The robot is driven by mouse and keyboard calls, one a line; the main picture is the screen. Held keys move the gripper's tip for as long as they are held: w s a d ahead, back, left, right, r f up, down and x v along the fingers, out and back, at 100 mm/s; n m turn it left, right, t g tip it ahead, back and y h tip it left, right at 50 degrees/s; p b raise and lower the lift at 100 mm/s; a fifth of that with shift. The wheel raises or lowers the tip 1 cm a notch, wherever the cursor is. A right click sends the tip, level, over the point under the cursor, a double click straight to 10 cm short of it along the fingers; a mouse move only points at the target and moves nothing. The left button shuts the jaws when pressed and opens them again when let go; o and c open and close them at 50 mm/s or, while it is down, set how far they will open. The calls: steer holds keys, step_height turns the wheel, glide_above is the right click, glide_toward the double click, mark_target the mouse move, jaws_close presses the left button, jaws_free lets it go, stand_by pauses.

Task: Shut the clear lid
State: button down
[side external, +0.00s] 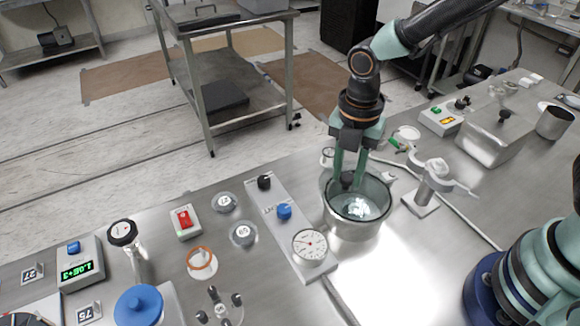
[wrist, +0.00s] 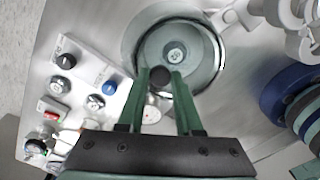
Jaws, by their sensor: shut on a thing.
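The clear lid (side external: 378,190) is a see-through round piece over the steel chamber (side external: 358,232). The chamber also shows in the wrist view (wrist: 213,42) as a round steel pot. My gripper (side external: 349,172) reaches down from above and is shut on a dark knob (wrist: 160,77), which sits between its two green fingers near the chamber's rim. The knob appears to belong to the lid. The lid's edge is hard to make out through the glass, so I cannot tell whether it sits flush on the chamber. A pale, shiny patch (side external: 357,208) shows inside the chamber.
A panel with a round gauge (side external: 310,246), a blue knob (side external: 284,211) and a black knob (side external: 264,182) lies left of the chamber. A clamp stand (side external: 428,188) is close on its right. A steel box (side external: 492,140) stands farther right. Bare bench lies in front.

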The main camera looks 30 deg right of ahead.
mark_target(351, 196)
steer(key=shift+s+a+r+n, duration=0.1)
steer(key=shift+s+n, duration=0.9)
steer(key=shift+n, duration=0.1)
steer(key=shift+s, duration=0.1)
steer(key=c, duration=0.6)
jaws_free()
step_height(351, 196, up, 12)
